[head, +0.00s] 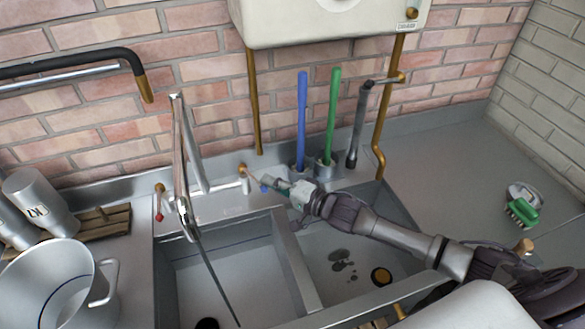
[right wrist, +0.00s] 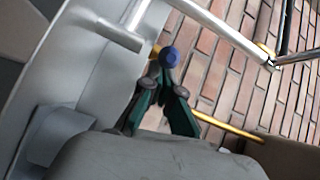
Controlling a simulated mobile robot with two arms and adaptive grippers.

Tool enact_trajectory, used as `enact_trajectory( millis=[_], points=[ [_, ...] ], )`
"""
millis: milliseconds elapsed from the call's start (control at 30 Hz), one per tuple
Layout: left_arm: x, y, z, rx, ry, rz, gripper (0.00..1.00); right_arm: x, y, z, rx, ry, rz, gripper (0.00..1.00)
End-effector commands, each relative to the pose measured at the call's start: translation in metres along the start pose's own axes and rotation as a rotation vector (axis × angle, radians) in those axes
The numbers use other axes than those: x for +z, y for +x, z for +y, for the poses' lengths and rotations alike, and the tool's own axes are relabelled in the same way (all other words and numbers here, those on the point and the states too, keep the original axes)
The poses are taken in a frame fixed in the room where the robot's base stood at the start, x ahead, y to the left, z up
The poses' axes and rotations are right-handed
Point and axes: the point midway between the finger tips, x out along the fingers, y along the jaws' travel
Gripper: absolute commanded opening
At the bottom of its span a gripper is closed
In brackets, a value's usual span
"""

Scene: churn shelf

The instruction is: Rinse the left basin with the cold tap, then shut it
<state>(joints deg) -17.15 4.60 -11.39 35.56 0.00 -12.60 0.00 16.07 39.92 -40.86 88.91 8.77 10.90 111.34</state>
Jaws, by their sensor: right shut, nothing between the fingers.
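The cold tap, with a blue end (head: 264,188), stands on the sink's back ledge. Its blue end also shows in the right wrist view (right wrist: 169,57), just beyond my fingertips. My right gripper (head: 270,183) is shut and empty, with its tips at or very near the tap; contact cannot be told. The red-marked tap (head: 159,210) is to the left. The metal spout (head: 181,190) points over the left basin (head: 190,285). A thin grey streak (head: 219,283), looking like running water, drops from it into that basin. My left gripper is out of view.
The right basin (head: 325,240) has dark spots on its floor. A metal jug (head: 60,290) and cups (head: 40,200) are left. A green brush (head: 522,212) lies right.

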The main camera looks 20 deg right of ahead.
Motion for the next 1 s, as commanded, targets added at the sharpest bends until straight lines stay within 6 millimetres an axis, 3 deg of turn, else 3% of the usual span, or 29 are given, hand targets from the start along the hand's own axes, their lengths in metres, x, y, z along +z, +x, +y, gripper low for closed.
enact_trajectory(
  millis=[100,400,1000],
  points=[
    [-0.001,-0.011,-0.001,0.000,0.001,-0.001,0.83,0.010,0.006,-0.007,-0.004,-0.004,-0.010,0.00],
    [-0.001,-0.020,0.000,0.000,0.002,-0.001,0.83,0.030,0.010,-0.007,-0.003,-0.005,-0.012,0.00],
    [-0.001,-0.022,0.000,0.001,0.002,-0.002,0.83,0.044,0.015,-0.009,-0.005,-0.003,-0.017,0.00]
  ],
)
